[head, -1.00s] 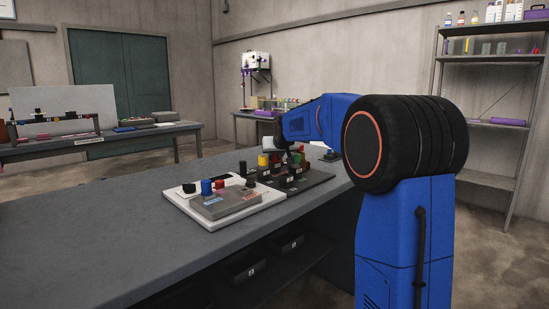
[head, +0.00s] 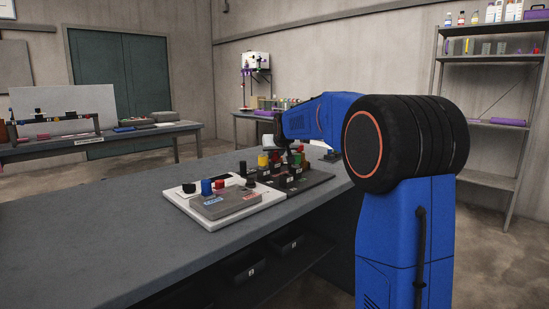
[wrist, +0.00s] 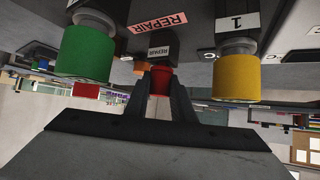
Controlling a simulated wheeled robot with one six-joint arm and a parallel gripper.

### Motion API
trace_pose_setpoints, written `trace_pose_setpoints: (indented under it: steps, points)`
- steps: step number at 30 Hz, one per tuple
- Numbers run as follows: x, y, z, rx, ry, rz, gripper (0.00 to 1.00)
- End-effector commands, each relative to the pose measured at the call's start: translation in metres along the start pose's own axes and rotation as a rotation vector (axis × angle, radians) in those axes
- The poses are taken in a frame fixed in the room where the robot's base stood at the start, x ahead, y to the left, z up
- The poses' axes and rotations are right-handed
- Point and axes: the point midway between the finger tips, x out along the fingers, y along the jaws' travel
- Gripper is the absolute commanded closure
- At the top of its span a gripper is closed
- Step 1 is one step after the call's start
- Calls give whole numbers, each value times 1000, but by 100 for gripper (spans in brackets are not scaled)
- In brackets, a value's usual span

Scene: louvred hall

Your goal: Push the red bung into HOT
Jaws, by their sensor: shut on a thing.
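My gripper (wrist: 160,88) is shut on a red bung (wrist: 160,80), which shows between the two dark fingers in the wrist view. In the head view a small red piece (head: 300,149) shows at the gripper, just above the dark rack (head: 318,179). A black block labelled REPAIR is close behind the bung in the wrist view; I cannot tell whether they touch. The grey block (head: 228,206) on the white board has a blue label and a red label (head: 250,197); their words are too small to read, so I cannot confirm HOT.
A green bung (wrist: 85,52) and a yellow bung (wrist: 237,77) flank my gripper closely in the wrist view. The bench's left part is clear.

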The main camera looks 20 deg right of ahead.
Motion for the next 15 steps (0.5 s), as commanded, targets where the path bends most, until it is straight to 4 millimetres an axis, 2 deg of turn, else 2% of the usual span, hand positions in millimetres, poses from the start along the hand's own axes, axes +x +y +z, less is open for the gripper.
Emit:
trace_pose_setpoints:
  steps: [5,15]
  points:
    - [-1,0,-2,0,1,0,100]
    - [-19,0,-28,0,2,0,100]
